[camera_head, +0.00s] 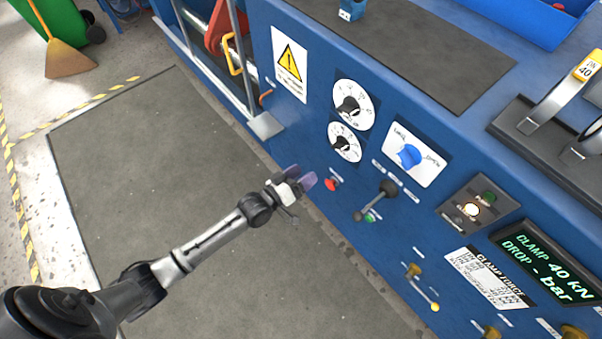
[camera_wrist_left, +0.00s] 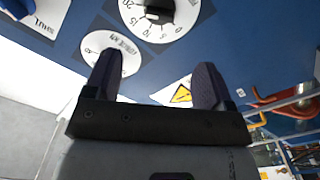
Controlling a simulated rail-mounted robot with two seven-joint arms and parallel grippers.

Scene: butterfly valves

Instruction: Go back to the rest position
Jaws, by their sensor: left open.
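My left gripper (camera_head: 308,180) is open and empty in the head view, in front of the blue control panel (camera_head: 312,130), near its lower dial and red button. In the left wrist view the two dark fingers of the left gripper (camera_wrist_left: 155,85) stand apart with nothing between them. Beyond them are the lower dial (camera_wrist_left: 110,50) and the upper dial (camera_wrist_left: 165,12). My right gripper is in neither view.
The panel carries a blue knob (camera_head: 410,156), a black lever (camera_head: 378,200), lit buttons (camera_head: 472,209) and a display (camera_head: 548,262). A grey floor mat (camera_head: 160,150) lies clear under the arm. A broom (camera_head: 66,55) and green bin stand at the upper left.

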